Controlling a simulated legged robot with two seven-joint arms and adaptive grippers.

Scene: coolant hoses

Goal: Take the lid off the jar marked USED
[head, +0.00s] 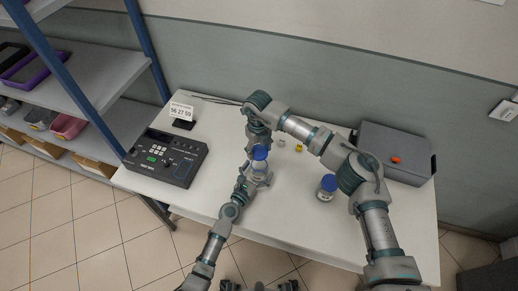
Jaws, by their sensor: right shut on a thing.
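A clear jar (260,165) with a blue lid (260,152) stands near the middle of the white table. My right gripper (260,143) reaches down from above and is shut on the blue lid. My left gripper (257,178) is low at the jar's body, and its fingers are too small and overlapped to tell whether they grip it. A second jar (325,196) with a blue lid (328,183) stands to the right, apart from both grippers. No marking is readable on either jar, so I cannot tell which says USED.
A black control device (166,158) and a small display sign (181,113) are on the table's left. A grey case (395,150) is at the right. Small yellow (298,147) and grey pieces lie behind the jars. My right arm arches over the table.

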